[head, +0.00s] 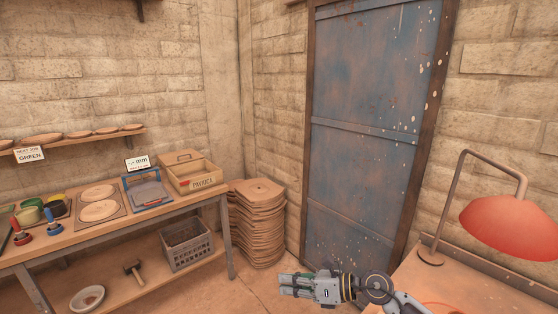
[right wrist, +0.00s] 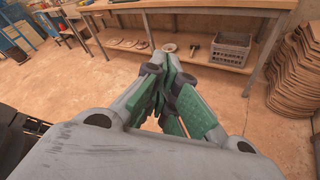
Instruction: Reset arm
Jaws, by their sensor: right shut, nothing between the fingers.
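My right gripper (head: 283,284) reaches in from the lower right of the head view, held level above the floor in front of the blue door. In the right wrist view its green-padded fingers (right wrist: 171,75) are closed together with nothing between them. The fingers point toward the floor and the wooden workbench. My left gripper is not in either view.
A wooden workbench (head: 130,223) stands at the left with a wooden box (head: 190,173) on top and a grey crate (head: 187,245) on its lower shelf. Stacked boards (head: 258,225) stand beside it. A red lamp (head: 510,222) stands on a table at the right. Floor between is clear.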

